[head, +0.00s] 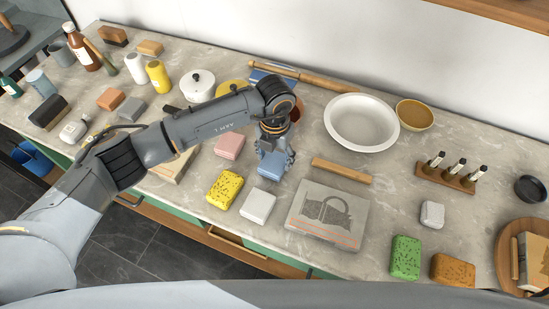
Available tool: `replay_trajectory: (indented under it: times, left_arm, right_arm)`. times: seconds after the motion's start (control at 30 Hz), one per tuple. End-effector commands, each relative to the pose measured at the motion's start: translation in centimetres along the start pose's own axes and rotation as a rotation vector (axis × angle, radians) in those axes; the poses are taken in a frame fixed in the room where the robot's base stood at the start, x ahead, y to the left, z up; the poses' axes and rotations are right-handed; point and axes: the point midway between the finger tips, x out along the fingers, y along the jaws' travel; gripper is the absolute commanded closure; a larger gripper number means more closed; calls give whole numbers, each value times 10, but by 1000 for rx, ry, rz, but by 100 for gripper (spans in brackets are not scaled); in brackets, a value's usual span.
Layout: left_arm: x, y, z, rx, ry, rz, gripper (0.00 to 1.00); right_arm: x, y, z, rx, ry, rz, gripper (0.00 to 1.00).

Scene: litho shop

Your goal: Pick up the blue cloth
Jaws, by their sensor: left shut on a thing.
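The blue cloth (271,166) is a small folded pale-blue pad on the grey stone counter, near the middle of the head view. My left gripper (272,154) points down over it and is shut on it. The fingers and wrist hide part of the cloth. I cannot tell whether the cloth is clear of the counter or still touching it. My right gripper is not in view.
A pink block (229,146), a yellow sponge (225,188) and a white block (258,205) lie close by on the left and front. A litho stone (328,238), wooden bar (342,171) and white bowl (361,121) are to the right.

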Motion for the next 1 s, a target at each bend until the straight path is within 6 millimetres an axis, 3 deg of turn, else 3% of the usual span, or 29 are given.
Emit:
replay_trajectory:
  times: [0.2, 0.33, 0.5, 0.8, 1.0]
  left_arm:
    - [-27, 0, 1, 2, -5, 1, 60]
    - [-47, -10, -17, 6, -6, 0, 60]
    - [-87, -27, -47, 8, -8, 2, 60]
    - [-114, -60, -103, 6, -4, 1, 60]
    - [-124, -69, -119, 1, -2, 0, 60]
  right_arm:
    - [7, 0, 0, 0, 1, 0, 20]
    - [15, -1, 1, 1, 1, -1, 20]
    - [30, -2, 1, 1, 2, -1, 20]
    - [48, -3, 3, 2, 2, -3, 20]
    - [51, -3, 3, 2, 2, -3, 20]
